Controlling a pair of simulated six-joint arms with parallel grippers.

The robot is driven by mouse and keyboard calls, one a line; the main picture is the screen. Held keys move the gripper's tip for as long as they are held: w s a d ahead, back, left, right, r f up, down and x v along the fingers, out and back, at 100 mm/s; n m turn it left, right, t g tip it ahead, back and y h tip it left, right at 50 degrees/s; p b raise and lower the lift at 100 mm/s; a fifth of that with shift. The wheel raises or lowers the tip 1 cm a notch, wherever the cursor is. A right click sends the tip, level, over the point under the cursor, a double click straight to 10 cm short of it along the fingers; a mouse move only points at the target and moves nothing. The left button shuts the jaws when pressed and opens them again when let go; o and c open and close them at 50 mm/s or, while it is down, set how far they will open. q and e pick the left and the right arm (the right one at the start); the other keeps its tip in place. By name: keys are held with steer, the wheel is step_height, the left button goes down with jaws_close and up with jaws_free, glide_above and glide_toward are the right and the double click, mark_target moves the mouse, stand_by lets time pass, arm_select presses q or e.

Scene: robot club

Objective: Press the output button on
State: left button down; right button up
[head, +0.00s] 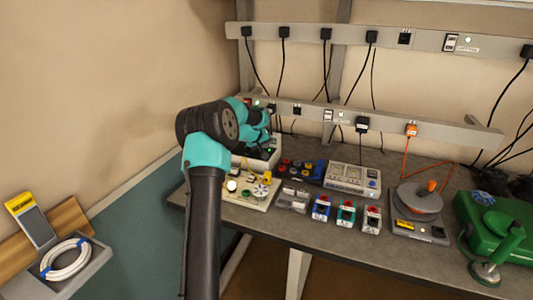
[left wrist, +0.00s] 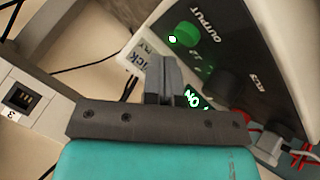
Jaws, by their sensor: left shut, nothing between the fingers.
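The power supply (head: 262,158) is a white box with a dark front, on the bench partly behind my left arm in the head view. In the left wrist view its dark panel (left wrist: 240,50) appears upside down with an OUTPUT label. The green output button (left wrist: 186,34) has a bright green light beside it. A small display (left wrist: 196,99) glows green and seems to read ON. My left gripper (left wrist: 162,62) is shut and empty, its fingertips near the panel, a little off the button. I cannot tell whether they touch the panel. My right gripper is not in view.
A cream board with bulbs (head: 248,190) stands in front of the power supply. Socket rails (head: 390,125) with hanging cables run behind.

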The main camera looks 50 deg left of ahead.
arm_select(q)
steer(key=shift+r, duration=2.6)
